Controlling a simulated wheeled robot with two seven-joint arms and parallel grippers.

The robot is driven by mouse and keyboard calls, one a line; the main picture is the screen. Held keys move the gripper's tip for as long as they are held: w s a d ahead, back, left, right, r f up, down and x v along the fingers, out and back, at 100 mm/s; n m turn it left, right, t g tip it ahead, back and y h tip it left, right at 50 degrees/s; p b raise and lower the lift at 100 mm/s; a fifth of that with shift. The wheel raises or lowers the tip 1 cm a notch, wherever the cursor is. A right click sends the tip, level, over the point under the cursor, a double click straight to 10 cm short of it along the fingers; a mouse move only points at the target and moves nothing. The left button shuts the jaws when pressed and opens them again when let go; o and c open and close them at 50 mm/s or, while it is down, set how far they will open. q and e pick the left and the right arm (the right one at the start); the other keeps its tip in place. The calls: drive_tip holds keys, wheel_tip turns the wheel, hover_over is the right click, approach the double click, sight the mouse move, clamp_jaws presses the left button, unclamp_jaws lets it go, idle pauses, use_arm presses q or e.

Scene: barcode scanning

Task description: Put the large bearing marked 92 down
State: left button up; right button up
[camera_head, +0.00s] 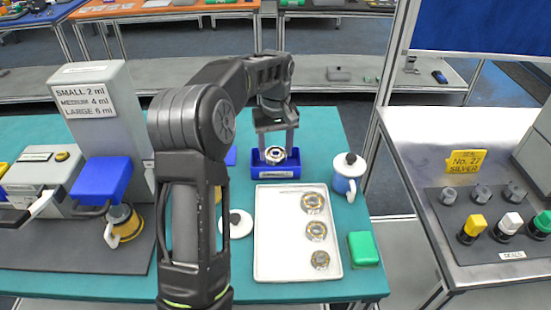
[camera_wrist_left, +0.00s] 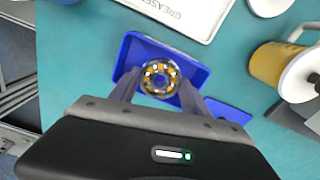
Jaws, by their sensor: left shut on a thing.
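My left gripper (camera_wrist_left: 158,92) is shut on a round metal bearing (camera_wrist_left: 160,79) with brass-coloured balls. The bearing also shows in the head view (camera_head: 274,155). The gripper points down and holds the bearing over a small blue tray (camera_wrist_left: 195,70); the tray also shows in the head view (camera_head: 290,171). I cannot tell whether the bearing touches the tray floor. No marking on the bearing is readable. My right gripper is not in view.
A white tray (camera_head: 267,260) holds several bearings in front of the blue tray. A white-and-blue lidded mug (camera_head: 346,176) stands at right, a green block (camera_head: 363,249) below it. A dispenser (camera_head: 103,110) stands left. A metal table (camera_head: 420,165) with seals is at far right.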

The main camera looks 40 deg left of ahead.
sight(276, 160)
use_arm(q)
wheel_tip(276, 160, down, 4)
drive_tip(key=shift+r+p, duration=0.2)
drive_tip(key=shift+p, duration=0.1)
drive_tip(key=shift+f, duration=0.15)
drive_tip(key=o, duration=1.7)
